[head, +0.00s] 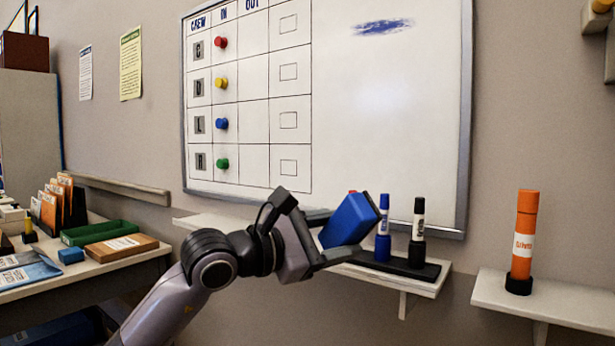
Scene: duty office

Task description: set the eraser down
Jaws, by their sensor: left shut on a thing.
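The eraser (352,218) is a blue block, tilted, held in front of the whiteboard's ledge (205,221). My left gripper (338,236) is shut on it, with the arm coming up from the lower left. The eraser appears raised above the ledge; the exact gap cannot be told. The whiteboard (390,120) stands behind, with a blue scribble (382,27) near its top. My right gripper is out of view.
A black holder (415,268) on the ledge bears a blue marker (383,230) and a black marker (418,225); a red tip shows behind the eraser. An orange tube (525,225) stands on the right shelf (560,303). A cluttered desk (100,272) is at left.

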